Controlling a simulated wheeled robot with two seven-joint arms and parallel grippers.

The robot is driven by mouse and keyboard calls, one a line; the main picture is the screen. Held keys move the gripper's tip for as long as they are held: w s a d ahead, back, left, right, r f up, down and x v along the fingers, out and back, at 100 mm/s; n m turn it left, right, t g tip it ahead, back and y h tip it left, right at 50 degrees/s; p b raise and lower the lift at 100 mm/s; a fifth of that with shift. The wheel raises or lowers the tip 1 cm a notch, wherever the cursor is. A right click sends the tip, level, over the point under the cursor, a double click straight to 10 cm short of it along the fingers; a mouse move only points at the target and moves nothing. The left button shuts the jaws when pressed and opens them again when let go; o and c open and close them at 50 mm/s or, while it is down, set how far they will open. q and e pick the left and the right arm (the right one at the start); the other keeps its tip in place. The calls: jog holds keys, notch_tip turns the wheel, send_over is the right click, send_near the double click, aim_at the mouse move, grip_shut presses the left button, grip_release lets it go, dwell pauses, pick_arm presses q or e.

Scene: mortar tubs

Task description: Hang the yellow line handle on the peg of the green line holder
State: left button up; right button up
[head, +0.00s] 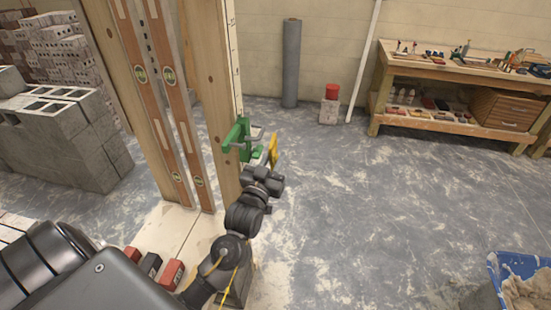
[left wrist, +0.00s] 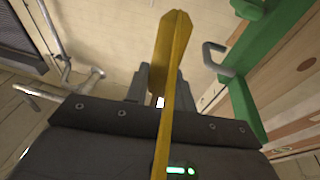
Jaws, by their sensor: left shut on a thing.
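The green line holder (head: 238,140) is fixed to the wooden post. Its grey metal peg (left wrist: 214,58) is bent like a hook and shows bare in the left wrist view, beside the holder's green upright (left wrist: 240,102). The yellow line handle (head: 273,150) is upright in my left gripper (head: 269,168), just right of the holder and apart from the peg. In the left wrist view the handle (left wrist: 174,45) stands between the fingers of my left gripper (left wrist: 160,84), which is shut on it. The handle's gripped part is partly hidden. My right gripper is out of view.
The wooden post (head: 212,80) and two levels (head: 180,90) stand left of the holder. Grey blocks (head: 55,130) are at the left. A workbench (head: 450,65) stands at the back right, a blue tub (head: 495,268) at the lower right. The floor between is clear.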

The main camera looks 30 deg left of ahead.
pick_arm(q)
jog(key=s+a+f+b, duration=0.1)
jog(key=s+a+b, duration=0.2)
jog(key=a, duration=0.6)
jog(key=shift+s+a+f, duration=0.2)
jog(key=shift+a+f, duration=0.05)
dwell(0.6)
jog(key=shift+f, duration=0.15)
dwell(0.5)
jog(key=o, duration=1.6)
jog(key=shift+o, duration=0.2)
jog(key=o, duration=0.5)
